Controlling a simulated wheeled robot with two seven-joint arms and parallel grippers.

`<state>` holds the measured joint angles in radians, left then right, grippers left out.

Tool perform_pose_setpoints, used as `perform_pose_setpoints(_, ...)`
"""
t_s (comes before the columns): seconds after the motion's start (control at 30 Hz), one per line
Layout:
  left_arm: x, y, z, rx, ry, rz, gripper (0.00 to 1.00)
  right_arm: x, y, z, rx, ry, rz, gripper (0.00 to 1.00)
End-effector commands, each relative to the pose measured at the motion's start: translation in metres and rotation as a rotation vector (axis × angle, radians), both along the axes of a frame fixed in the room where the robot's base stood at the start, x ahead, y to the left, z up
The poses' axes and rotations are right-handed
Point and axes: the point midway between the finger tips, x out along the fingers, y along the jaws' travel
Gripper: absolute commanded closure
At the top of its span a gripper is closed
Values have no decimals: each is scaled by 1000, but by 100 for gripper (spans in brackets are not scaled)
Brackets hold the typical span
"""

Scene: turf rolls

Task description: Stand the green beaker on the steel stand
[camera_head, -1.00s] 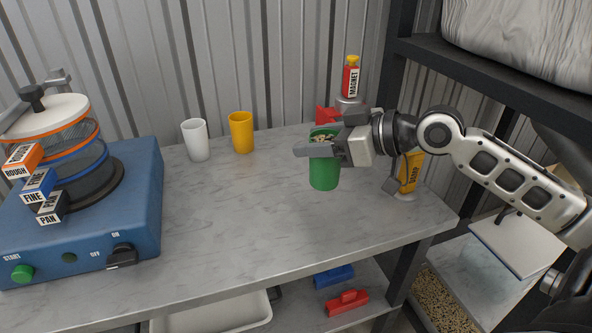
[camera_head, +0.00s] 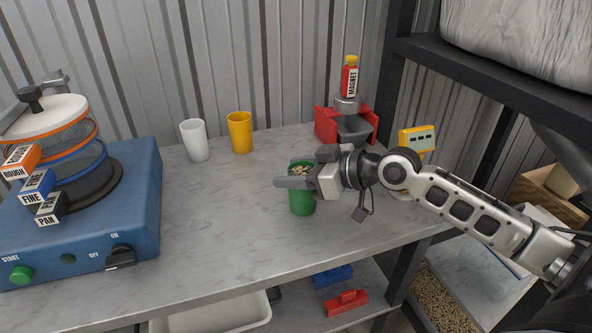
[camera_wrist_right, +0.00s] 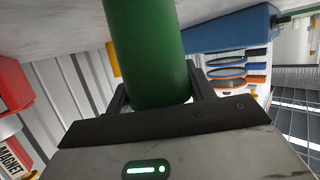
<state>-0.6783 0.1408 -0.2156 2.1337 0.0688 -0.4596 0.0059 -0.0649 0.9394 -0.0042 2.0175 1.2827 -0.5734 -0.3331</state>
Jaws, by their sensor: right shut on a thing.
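The green beaker (camera_head: 302,201) is upright over the front middle of the bench, with pale grains in its mouth. My right gripper (camera_head: 293,182) is shut around its upper part. In the right wrist view the beaker (camera_wrist_right: 145,50) stands between the two fingers of the gripper (camera_wrist_right: 158,92). I cannot tell whether its base touches the bench. I cannot make out the steel stand for certain; a pale round base (camera_head: 401,196) at the right is partly hidden by my arm. My left gripper is not in view.
A white cup (camera_head: 195,141) and a yellow cup (camera_head: 240,133) stand at the back. A blue sieve machine (camera_head: 130,205) fills the left.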

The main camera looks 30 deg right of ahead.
Motion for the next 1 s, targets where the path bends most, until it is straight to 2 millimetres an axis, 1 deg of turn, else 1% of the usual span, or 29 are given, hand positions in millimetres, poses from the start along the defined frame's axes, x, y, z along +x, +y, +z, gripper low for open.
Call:
perform_pose_setpoints(0.03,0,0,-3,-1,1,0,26,0,0,-3,0,0,0,72)
perform_pose_setpoints(0.07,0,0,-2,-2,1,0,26,0,0,-2,0,0,0,41)
perform_pose_setpoints(0.1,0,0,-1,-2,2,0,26,0,0,-2,-1,1,0,30)
perform_pose_setpoints(0.13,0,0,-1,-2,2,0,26,0,0,-2,-1,1,0,25)
perform_pose_setpoints(0.37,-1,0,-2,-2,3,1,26,0,0,-1,0,0,0,25)
perform_pose_setpoints(0.47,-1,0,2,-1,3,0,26,0,0,3,0,0,0,25)
perform_pose_setpoints(0.57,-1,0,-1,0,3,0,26,-6,-4,1,1,3,-1,25)
perform_pose_setpoints(0.67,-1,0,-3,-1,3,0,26,-15,-10,4,-1,4,-2,25)
perform_pose_setpoints(1.0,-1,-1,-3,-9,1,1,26,-55,-33,22,4,5,-1,25)
